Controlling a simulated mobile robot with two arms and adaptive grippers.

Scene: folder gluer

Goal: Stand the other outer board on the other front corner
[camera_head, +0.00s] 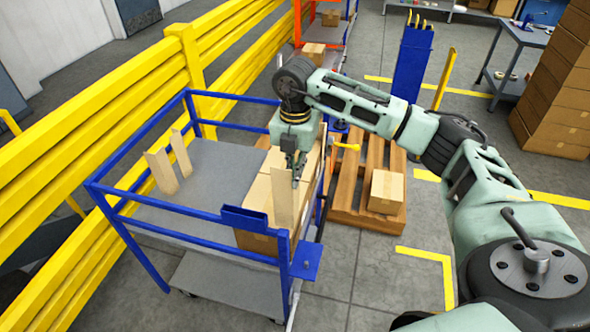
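A pale board (283,199) stands upright near the front right corner of the blue-framed cart (217,168), in front of cartons. My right gripper (296,178) points down at its upper right edge, with the fingers close together and seemingly shut on it. Whether the board's lower end rests on anything is hard to tell. Two more pale boards, a nearer one (162,172) and a farther one (181,153), stand upright at the cart's left side, leaning slightly. My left gripper is not in view.
Cartons (257,194) fill the cart's right side; its grey middle is clear. Blue rails surround the top. A yellow barrier (100,150) runs along the left. A wooden pallet (345,207) with a small carton (386,191) lies to the right. A carton stack (558,95) stands far right.

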